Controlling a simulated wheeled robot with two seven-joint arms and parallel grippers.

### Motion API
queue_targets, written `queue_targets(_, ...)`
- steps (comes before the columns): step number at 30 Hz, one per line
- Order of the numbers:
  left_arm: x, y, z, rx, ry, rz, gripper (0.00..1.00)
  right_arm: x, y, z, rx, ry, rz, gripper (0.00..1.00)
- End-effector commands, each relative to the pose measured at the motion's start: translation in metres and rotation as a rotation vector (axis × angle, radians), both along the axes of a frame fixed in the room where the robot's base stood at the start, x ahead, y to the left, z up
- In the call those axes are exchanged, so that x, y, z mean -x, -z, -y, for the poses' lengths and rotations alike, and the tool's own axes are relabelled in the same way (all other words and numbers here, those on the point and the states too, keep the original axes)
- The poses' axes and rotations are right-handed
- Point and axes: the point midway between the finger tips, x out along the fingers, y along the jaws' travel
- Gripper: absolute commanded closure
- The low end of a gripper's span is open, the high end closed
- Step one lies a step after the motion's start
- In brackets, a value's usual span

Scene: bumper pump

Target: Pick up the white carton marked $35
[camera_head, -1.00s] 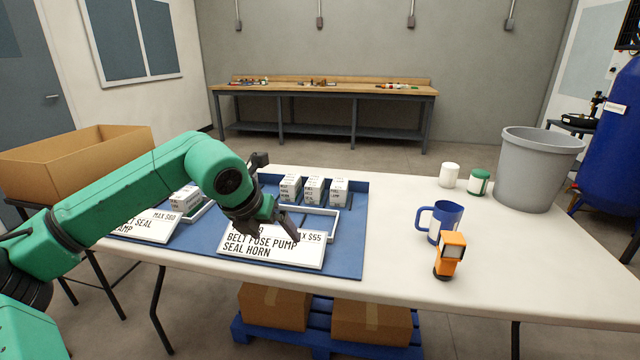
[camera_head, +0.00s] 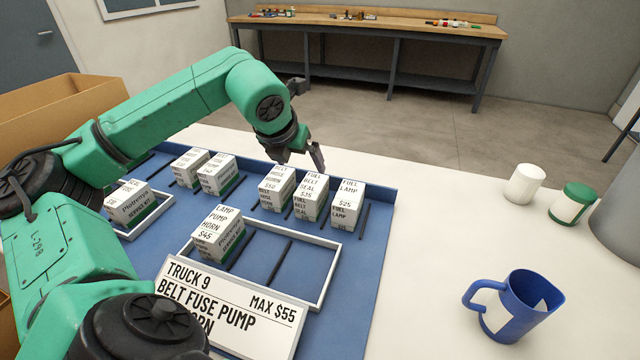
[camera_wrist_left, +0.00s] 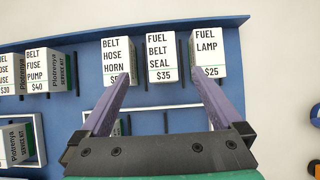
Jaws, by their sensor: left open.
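The white carton marked $35 (camera_head: 309,197) reads fuel belt seal. It stands upright in the back row on the blue mat, between the fuel lamp $25 carton (camera_head: 347,205) and the belt hose horn carton (camera_head: 275,188). It also shows in the left wrist view (camera_wrist_left: 160,58), with its $35 label plain. My left gripper (camera_head: 300,158) is open and empty, above and behind that row in the head view. In the left wrist view its two fingers (camera_wrist_left: 163,102) are spread apart, with the $35 carton between and beyond their tips. My right gripper is not in view.
A tray (camera_head: 325,285) holds a lamp pump horn $45 carton (camera_head: 218,234); a Truck 9 sign (camera_head: 230,312) stands before it. More cartons stand left. The white tabletop between is clear.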

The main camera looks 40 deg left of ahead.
Motion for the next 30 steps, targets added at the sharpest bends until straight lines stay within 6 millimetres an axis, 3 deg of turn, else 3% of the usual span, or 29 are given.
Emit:
queue_targets(7, -0.031, 0.052, -0.009, 0.005, 0.001, -0.002, 0.00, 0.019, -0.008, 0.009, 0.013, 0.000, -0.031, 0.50)
queue_targets(18, -0.059, 0.106, -0.017, 0.004, 0.001, -0.003, 0.00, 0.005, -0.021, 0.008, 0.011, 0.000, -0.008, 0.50)
queue_targets(21, -0.065, 0.117, -0.019, 0.002, 0.001, -0.001, 0.00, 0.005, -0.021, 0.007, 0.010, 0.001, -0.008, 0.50)
queue_targets(27, -0.066, 0.118, -0.020, 0.000, 0.001, 0.000, 0.00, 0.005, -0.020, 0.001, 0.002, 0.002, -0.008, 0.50)
queue_targets(30, -0.066, 0.118, -0.020, 0.000, 0.001, 0.000, 0.38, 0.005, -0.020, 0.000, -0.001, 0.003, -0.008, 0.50)
